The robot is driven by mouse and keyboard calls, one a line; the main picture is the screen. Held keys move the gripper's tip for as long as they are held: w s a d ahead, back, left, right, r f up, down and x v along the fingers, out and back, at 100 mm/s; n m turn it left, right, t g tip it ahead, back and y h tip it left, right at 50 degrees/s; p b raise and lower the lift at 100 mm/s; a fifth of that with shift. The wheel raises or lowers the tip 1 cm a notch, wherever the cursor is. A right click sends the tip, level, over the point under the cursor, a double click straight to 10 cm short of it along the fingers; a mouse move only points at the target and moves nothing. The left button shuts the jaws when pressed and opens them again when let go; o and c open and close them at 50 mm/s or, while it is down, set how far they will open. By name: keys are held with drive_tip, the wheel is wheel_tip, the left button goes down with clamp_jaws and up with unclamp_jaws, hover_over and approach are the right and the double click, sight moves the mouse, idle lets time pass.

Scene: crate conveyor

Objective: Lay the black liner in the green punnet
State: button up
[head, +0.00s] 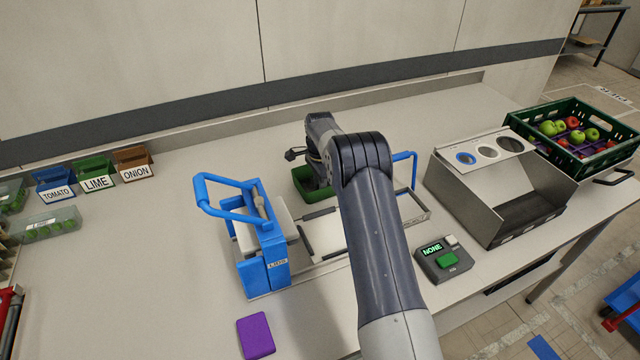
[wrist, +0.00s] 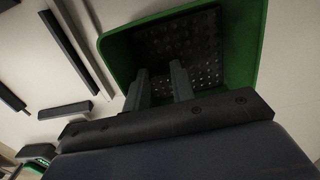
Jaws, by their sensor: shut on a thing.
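The green punnet (head: 301,183) stands on the worktop behind the blue-handled machine, partly hidden by my arm. Its green wall also shows in the wrist view (wrist: 120,45). The black liner (wrist: 195,45) is a dark sheet with rows of small holes, within the punnet's walls in the wrist view. My gripper (wrist: 160,80) reaches over the punnet's near side, with its fingertips at the liner's near edge. It is shut on the liner. The exact grip and whether the liner rests flat on the punnet's floor are hard to see.
A blue-handled machine (head: 265,245) stands in front of the punnet. A control box (head: 443,260) reads NONE. A metal chute (head: 490,205) and a green crate (head: 545,148) of fruit are at right. Labelled tubs (head: 97,182) stand at left. A purple block (head: 255,336) lies in front.

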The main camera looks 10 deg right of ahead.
drive_tip(key=o, duration=1)
drive_tip(key=shift+r+p, duration=1.9)
drive_tip(key=shift+r, duration=1.65)
drive_tip(key=shift+f, duration=0.15)
wheel_tip(320, 180, down, 7)
drive_tip(key=b, duration=0.4)
drive_tip(key=shift+r, duration=0.3)
